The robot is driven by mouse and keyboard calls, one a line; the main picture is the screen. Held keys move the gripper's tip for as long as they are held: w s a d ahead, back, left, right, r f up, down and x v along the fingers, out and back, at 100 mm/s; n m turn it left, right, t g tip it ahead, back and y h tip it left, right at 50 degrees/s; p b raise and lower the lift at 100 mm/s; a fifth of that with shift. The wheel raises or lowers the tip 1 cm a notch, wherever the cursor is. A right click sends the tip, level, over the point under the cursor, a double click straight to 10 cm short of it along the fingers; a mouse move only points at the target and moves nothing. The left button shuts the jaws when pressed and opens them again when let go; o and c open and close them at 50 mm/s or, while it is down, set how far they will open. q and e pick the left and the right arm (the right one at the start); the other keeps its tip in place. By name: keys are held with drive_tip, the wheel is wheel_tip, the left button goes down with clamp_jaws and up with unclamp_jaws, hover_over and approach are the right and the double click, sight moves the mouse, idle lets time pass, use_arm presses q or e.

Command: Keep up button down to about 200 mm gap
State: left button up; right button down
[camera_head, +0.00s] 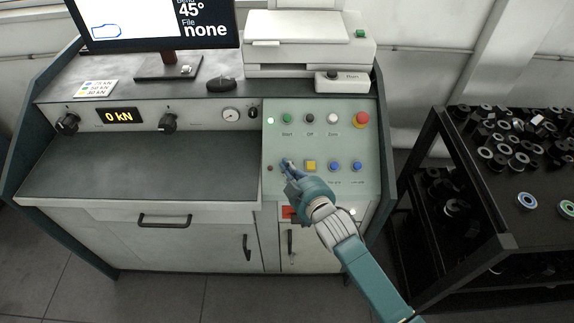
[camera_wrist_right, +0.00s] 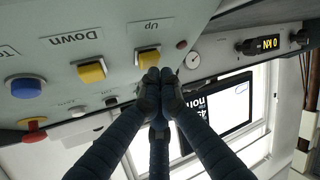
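The Up button (camera_wrist_right: 149,58) is a yellow square under the label "Up" in the right wrist view. The closed fingertips of my right gripper (camera_wrist_right: 158,76) are at its lower edge and overlap it; I cannot tell whether they touch or press it. In the head view my right gripper (camera_head: 287,166) reaches over the panel (camera_head: 290,190) and hides the Up button. The yellow Down button (camera_head: 311,166) is just right of the fingertips; it also shows in the right wrist view (camera_wrist_right: 91,71). No gap reading is visible. My left gripper is not in view.
Two blue buttons (camera_head: 345,167) lie right of Down. A red emergency stop (camera_head: 361,120) is at the panel's upper right. The force display (camera_head: 122,117) reads 0 kN. A monitor (camera_head: 140,22) and printer (camera_head: 305,40) stand behind; a black rack (camera_head: 480,210) is at right.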

drive_tip(key=shift+w+f+b, duration=0.2)
drive_tip(key=shift+f+b, duration=0.1)
drive_tip(key=shift+f, duration=0.15)
idle(1.2)
drive_tip(key=shift+s+r+p, duration=0.45)
drive_tip(key=shift+r+p, duration=0.35)
drive_tip(key=shift+p, duration=0.25)
drive_tip(key=s+r+p, duration=0.1)
drive_tip(key=r+p, duration=0.2)
drive_tip(key=s+r+p, duration=0.1)
drive_tip(key=p, duration=0.1)
drive_tip(key=shift+s+r, duration=0.15)
drive_tip(key=shift+s, duration=0.15)
